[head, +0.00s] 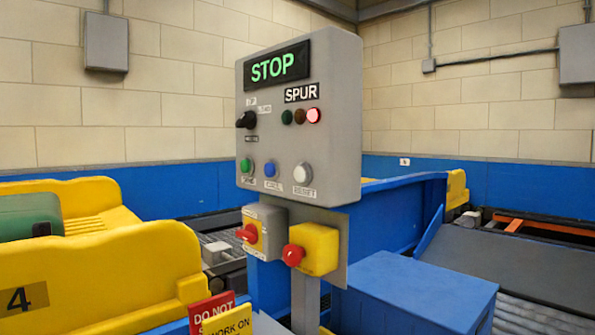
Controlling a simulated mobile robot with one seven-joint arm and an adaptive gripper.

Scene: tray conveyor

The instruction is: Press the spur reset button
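The spur control panel (322,135) is a grey box on a post in the middle of the head view. The white reset button (303,173) is at its lower right, with a small label below that reads RESET. A green button (245,166) and a blue button (270,169) sit in the same row to its left. The display (275,67) reads STOP in green. Under the SPUR label (301,93), the red lamp (314,115) is lit and the other two look dark. My gripper is not in view.
Below the panel are a red rotary switch (247,233) and a red mushroom button on a yellow box (319,249). A blue box (414,293) stands at lower right. Yellow guards (110,275) fill the lower left, near red and yellow signs (228,320).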

